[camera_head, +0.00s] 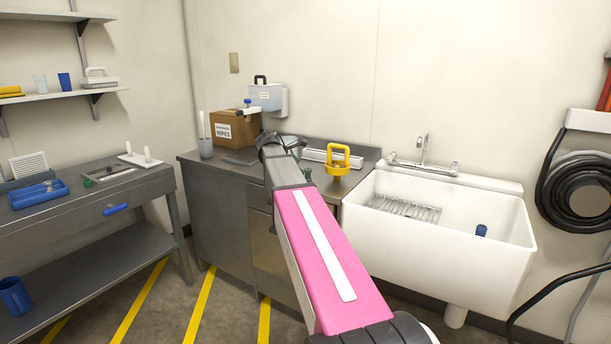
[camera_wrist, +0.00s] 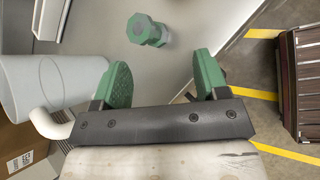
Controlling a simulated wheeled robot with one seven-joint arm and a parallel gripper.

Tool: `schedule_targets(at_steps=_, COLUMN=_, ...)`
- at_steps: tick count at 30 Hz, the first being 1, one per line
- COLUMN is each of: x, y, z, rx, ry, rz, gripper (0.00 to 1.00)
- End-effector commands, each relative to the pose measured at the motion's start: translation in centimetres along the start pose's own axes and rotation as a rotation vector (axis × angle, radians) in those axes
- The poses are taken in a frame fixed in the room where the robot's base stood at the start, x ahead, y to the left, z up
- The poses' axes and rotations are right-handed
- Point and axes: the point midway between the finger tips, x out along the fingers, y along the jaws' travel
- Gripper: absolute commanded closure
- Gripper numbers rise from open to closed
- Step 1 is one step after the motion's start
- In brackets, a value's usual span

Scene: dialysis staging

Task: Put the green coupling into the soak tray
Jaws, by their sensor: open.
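The green coupling (camera_wrist: 148,30) shows in the wrist view, with a hex head and a paler end. It lies on a grey surface ahead of my gripper (camera_wrist: 162,78). My gripper has green finger pads, spread apart with nothing between them; the coupling is beyond them, not touching. In the head view my gripper (camera_head: 271,140) is over the steel counter (camera_head: 222,166), partly hidden by my arm. A small green item (camera_head: 87,183) sits on the left bench; I cannot tell if it is the coupling. A shallow white tray (camera_head: 325,156) lies at the counter's back; whether it is the soak tray is unclear.
The left bench (camera_head: 80,205) holds a blue tray (camera_head: 38,194).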

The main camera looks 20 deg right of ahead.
Motion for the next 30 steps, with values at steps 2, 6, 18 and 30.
schedule_targets(at_steps=2, x=1.2, y=0.1, z=1.1, rx=0.166, ry=0.11, rz=-0.046, gripper=0.33)
schedule_targets(at_steps=6, x=2.4, y=0.2, z=2.6, rx=0.48, ry=0.316, rz=-0.15, gripper=0.33)
schedule_targets(at_steps=18, x=1.6, y=1.7, z=7.2, rx=1.123, ry=0.739, rz=-0.489, gripper=0.33)
schedule_targets(at_steps=30, x=3.0, y=2.0, z=5.5, rx=1.179, ry=0.78, rz=-0.534, gripper=0.33)
